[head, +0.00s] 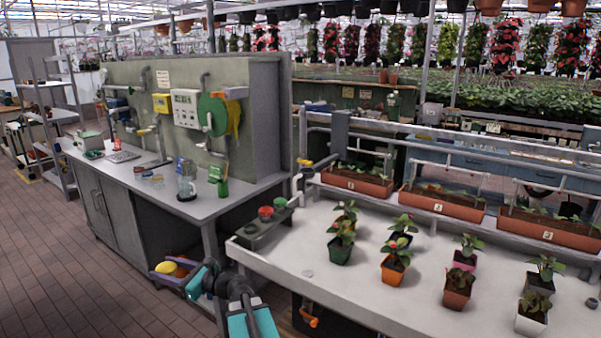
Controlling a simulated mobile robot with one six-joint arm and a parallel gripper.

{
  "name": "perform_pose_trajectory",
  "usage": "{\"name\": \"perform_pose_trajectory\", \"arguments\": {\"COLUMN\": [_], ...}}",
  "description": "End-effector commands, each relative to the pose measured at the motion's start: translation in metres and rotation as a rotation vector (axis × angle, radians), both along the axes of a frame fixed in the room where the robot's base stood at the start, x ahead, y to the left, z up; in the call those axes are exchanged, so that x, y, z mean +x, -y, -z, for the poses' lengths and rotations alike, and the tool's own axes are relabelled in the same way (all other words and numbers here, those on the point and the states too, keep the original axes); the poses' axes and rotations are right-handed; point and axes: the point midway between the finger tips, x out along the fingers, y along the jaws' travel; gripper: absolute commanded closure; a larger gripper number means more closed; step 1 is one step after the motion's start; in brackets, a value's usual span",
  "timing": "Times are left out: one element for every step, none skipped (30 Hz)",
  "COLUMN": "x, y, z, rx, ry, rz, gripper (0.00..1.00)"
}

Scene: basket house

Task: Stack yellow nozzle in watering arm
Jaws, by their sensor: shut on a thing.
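My gripper (178,272) is low at the bottom left, in front of the grey workbench and left of the white plant table. A rounded yellow piece, which looks like the yellow nozzle (164,267), shows at its end. The gripper appears shut on it; the fingers are small and partly hidden by my teal and black arm. The watering arm looks to be the pale pipe (298,186) at the plant table's left end, with a yellow-orange part near its top. A red nozzle (265,212) and a green nozzle (280,202) sit in a grey holder (257,231) near it.
The white plant table (345,292) carries several potted seedlings and has orange planters (357,182) along its back. The grey workbench (150,190) holds a clear bottle (186,186), a green bottle (222,186) and small items. The brick floor (60,270) at left is clear.

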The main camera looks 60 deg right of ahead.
Motion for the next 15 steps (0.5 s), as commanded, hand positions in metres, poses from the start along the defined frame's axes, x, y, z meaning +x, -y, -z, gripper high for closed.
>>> {"name": "perform_pose_trajectory", "arguments": {"x": [-0.003,-0.004,-0.007,-0.009,-0.011,-0.015,-0.018,-0.021,-0.025,-0.029,-0.033,-0.038,-0.043,-0.047,-0.053], "y": [0.021,0.033,0.048,0.06,0.072,0.086,0.098,0.109,0.124,0.135,0.146,0.16,0.171,0.182,0.195], "z": [-0.014,-0.019,-0.026,-0.031,-0.036,-0.043,-0.048,-0.053,-0.061,-0.066,-0.071,-0.079,-0.085,-0.091,-0.098], "rx": [-0.002,-0.002,-0.004,-0.005,-0.006,-0.007,-0.008,-0.009,-0.01,-0.011,-0.012,-0.013,-0.015,-0.016,-0.016], "ry": [0.001,0.002,0.003,0.002,0.002,0.002,0.002,0.003,0.003,0.003,0.002,0.002,0.002,0.002,0.001], "rz": [0.049,0.079,0.116,0.144,0.174,0.211,0.239,0.267,0.303,0.332,0.359,0.395,0.423,0.449,0.485], "gripper": [0.75,0.75,0.75,0.75,0.75,0.75,0.75,0.75,0.75,0.75,0.75,0.75,0.75,0.75,0.75]}}
